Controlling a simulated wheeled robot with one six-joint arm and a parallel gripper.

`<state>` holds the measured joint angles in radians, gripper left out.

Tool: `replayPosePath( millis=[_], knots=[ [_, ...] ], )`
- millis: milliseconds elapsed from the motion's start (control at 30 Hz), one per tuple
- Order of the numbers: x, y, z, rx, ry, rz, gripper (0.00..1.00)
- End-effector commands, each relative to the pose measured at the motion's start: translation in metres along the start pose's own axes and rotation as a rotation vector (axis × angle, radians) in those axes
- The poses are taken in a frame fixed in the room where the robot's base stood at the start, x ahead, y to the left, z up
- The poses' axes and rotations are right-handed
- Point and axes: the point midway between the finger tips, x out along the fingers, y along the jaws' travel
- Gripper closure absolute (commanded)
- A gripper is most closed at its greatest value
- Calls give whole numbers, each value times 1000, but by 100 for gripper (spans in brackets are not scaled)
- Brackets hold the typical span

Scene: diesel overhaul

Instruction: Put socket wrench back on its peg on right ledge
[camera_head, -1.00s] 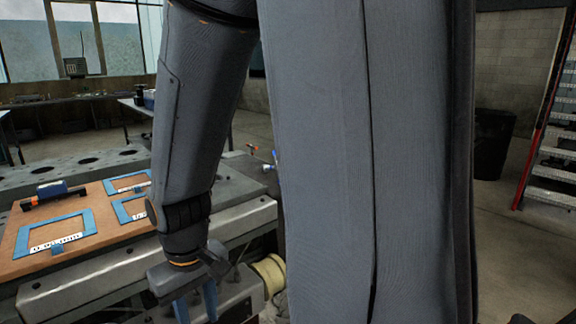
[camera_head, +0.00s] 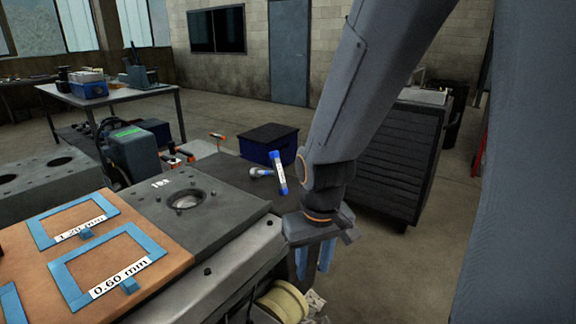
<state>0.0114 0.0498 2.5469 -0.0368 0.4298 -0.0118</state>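My gripper (camera_head: 314,260) points down just beyond the right edge of the bench, with two blue fingers a little apart. I see nothing between them, though the wrist hides part of the gap. A small silver rounded piece (camera_head: 261,172) lies on the dark ledge (camera_head: 228,176) left of my wrist. Beside it stands a tilted blue strip with a white label (camera_head: 278,172). I cannot tell whether the silver piece is part of the socket wrench, and no peg can be made out clearly.
An orange-brown board (camera_head: 150,262) with blue gauge frames lies at the lower left. Right of it is a grey block with a round hole (camera_head: 186,201). A blue crate (camera_head: 268,146) and a dark drawer cabinet (camera_head: 398,150) stand behind.

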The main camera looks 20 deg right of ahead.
Motion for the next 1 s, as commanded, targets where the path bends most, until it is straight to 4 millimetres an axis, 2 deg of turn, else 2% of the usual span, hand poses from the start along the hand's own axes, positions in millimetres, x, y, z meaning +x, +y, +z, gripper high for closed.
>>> replayPosePath(
  millis=[33,133,300,500,600,700,1000],
  knots=[
    [-9,6,-14,-21,46,12,67],
    [-19,27,-60,-88,191,47,67],
    [-24,54,-143,-248,459,85,67],
    [-30,59,-212,-437,734,69,67],
    [-38,54,-235,-524,869,39,67],
    [-45,47,-248,-590,979,3,67],
    [-57,35,-260,-667,1127,-55,67]
  ],
)
